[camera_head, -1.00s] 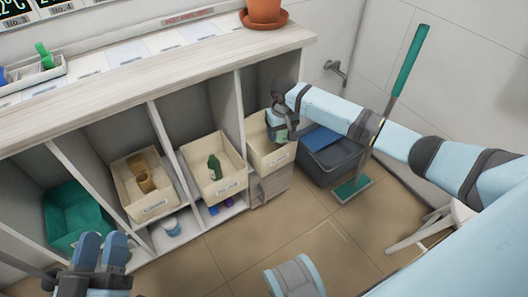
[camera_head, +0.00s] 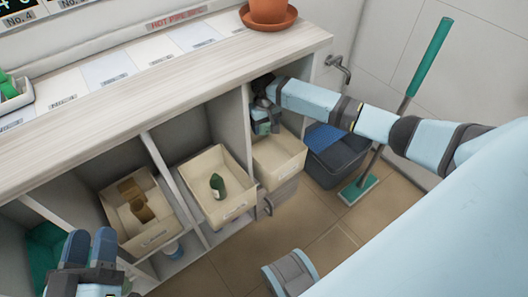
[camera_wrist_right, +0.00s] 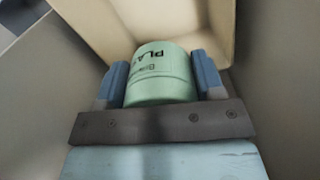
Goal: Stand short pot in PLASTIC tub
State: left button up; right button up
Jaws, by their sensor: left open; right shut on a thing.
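My right gripper (camera_head: 262,122) is shut on a pale green short pot (camera_wrist_right: 160,75), seen close in the right wrist view with dark letters "PLA" upside down. In the head view the gripper is at the rear left of the rightmost cream tub (camera_head: 291,163), above rim level, near the divider. That tub looks empty where visible; its label is unreadable here. Part of a cream tub (camera_wrist_right: 200,20) lies beyond the pot in the wrist view. The pot's base and its clearance to the tub are unclear. My left gripper (camera_head: 89,247) is open and empty at the lower left.
White dividers (camera_head: 238,140) and the countertop (camera_head: 150,92) closely bound the compartment. Cream tubs to the left hold a green bottle (camera_head: 217,186) and brown containers (camera_head: 139,203). A grey bin (camera_head: 335,165) and a green-handled broom (camera_head: 430,55) stand right. The floor in front is open.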

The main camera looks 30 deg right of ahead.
jog(key=b, duration=0.4)
send_over(264, 158)
jog(key=f, duration=1)
jog(key=shift+d+f, duration=0.2)
jog(key=shift+f, duration=0.1)
jog(key=shift+f+b, duration=0.35)
jog(key=shift+f, duration=0.45)
notch_tip(264, 158, down, 3)
jog(key=shift+r+b, duration=0.1)
jog(key=shift+b, duration=0.65)
jog(key=shift+f, duration=0.3)
pick_arm(q)
notch_tip(264, 158, down, 8)
jog(key=w+m+g, duration=0.1)
jog(key=g, duration=0.1)
jog(key=shift+r+m+g, duration=0.15)
jog(key=shift+m+g, duration=0.15)
jog(key=shift+m, duration=0.1)
pick_arm(e)
jog(key=shift+r, duration=0.15)
jog(key=o, duration=0.9)
jog(key=shift+f, duration=0.2)
